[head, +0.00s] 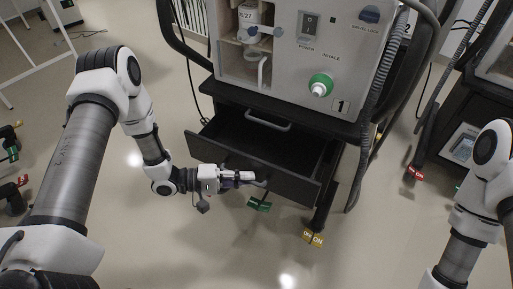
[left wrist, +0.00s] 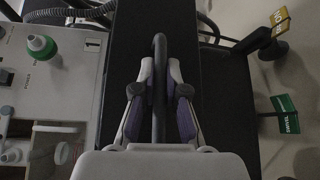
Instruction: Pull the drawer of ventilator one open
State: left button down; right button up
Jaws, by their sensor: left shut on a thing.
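Ventilator one (head: 290,85), a grey unit with a green knob and a "1" label, stands on a black cart; it also shows in the left wrist view (left wrist: 45,85). Its black drawer (head: 292,187) under the shelf stands pulled out, and its inside looks empty. My left gripper (head: 246,177) is at the drawer's front. In the left wrist view my left gripper (left wrist: 160,92) is shut on the dark drawer handle (left wrist: 160,55), which runs between its fingers. The handle is mostly hidden in the head view. My right arm shows at the right edge, its gripper out of frame.
Green caster tags (head: 260,204) and yellow caster tags (head: 313,238) sit low by the cart. A corrugated hose (head: 374,110) hangs at its right side. Another cart with a red tag (head: 416,172) stands to the right. The floor in front is clear.

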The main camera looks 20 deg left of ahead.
pick_arm(q)
jog(key=s, duration=0.1)
jog(key=s+p, duration=0.1)
jog(key=s, duration=0.3)
jog(key=shift+a+p, duration=0.35)
pick_arm(e)
notch_tip(320, 180, up, 3)
jog(key=shift+f, duration=0.2)
pick_arm(q)
jog(key=c, duration=1.5)
grip_release()
jog(key=v, duration=1.2)
